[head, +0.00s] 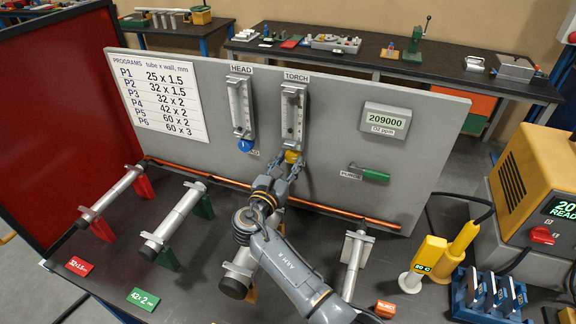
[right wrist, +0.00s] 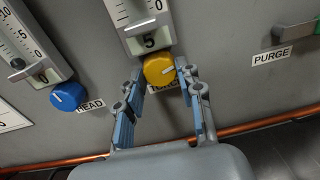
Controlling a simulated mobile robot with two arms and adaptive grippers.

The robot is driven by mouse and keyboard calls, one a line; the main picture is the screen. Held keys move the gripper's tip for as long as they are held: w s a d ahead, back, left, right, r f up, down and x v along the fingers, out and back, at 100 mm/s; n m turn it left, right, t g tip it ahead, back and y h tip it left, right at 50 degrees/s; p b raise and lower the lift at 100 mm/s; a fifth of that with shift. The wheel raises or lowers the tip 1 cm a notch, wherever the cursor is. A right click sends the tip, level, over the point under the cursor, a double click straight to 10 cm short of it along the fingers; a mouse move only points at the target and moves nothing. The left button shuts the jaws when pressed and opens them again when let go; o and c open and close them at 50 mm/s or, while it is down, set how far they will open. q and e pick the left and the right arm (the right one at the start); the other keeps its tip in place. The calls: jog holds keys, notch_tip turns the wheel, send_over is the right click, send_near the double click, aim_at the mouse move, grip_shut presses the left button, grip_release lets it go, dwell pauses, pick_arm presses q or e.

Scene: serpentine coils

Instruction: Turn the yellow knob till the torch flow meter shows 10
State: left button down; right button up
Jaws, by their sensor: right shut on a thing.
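The yellow knob (head: 292,156) sits under the torch flow meter (head: 292,112) on the grey upright panel. In the right wrist view a 5 shows at the lower end of the torch meter (right wrist: 147,28), with a 0 on the scale above. My left gripper is not in view.
The blue knob (head: 245,145) of the head flow meter (head: 241,105) is left of the yellow one. The green purge handle (head: 375,175) is to the right. A copper tube (head: 330,208) runs along the panel's foot. Tube samples on stands (head: 172,217) cover the bench in front.

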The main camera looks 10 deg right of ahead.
jog(key=m+b, duration=0.1)
jog(key=m, duration=0.1)
jog(key=shift+f+m, duration=0.15)
jog(key=shift+m, duration=0.15)
jog(key=shift+r+m, duration=0.2)
jog(key=shift+m, duration=0.3)
